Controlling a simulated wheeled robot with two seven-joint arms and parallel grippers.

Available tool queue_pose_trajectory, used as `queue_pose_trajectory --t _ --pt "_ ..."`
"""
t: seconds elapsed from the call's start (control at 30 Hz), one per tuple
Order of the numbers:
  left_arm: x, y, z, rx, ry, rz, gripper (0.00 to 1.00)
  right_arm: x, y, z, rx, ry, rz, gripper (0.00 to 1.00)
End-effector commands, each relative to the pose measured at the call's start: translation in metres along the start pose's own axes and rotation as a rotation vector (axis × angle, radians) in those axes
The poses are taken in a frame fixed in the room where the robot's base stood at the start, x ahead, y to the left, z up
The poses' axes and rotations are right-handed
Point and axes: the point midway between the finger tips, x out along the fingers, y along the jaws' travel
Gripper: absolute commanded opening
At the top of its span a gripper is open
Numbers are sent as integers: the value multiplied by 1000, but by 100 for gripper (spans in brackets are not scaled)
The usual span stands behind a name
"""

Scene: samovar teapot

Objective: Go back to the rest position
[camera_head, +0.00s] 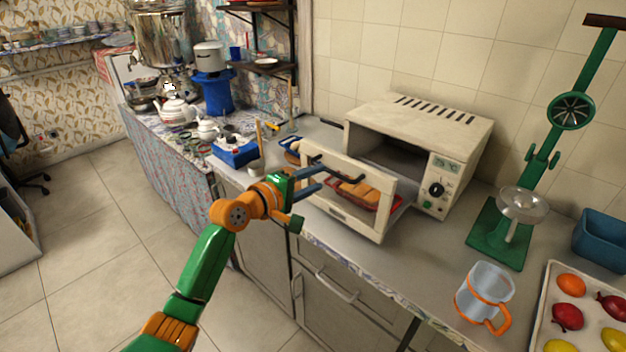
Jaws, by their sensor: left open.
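My left gripper (311,189) is open, its two dark fingers pointing right in front of the open door of a white toaster oven (420,125). The green and orange left arm comes in from the lower left. I cannot tell whether the fingers touch the door (345,225). Behind the door's window, a red dish (375,205) with brown food shows. A samovar (162,40) and a white teapot (175,111) stand at the far left. My right gripper is not in view.
On the counter to the right stand a green juicer press (497,232), a glass mug (485,290) with an orange handle, a blue container (600,238) and a fruit tray (542,305). A blue box (235,152) stands left of the oven. The tiled floor (80,230) at left is clear.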

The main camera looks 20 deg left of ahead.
Motion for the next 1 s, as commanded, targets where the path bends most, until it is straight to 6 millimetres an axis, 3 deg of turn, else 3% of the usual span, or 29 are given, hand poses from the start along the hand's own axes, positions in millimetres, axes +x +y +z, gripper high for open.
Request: queue_pose_trajectory --t 0.47,0.57,0.67,0.77,0.8,0.87,0.9,1.0 --pt "-6 0 0 1 0 0 45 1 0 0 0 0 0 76" --pt "-4 -16 -2 14 13 -29 45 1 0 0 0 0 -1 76" --pt "3 -84 -9 89 57 -155 45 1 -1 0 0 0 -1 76" --pt "-5 -190 -8 243 80 -361 45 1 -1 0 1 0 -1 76" --pt "-15 -233 -4 315 71 -447 45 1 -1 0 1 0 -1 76" --pt "-35 -294 6 427 38 -572 45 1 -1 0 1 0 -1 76" --pt "-52 -333 15 506 1 -653 45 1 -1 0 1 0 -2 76" --pt "-107 -421 46 703 -140 -834 45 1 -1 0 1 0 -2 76"
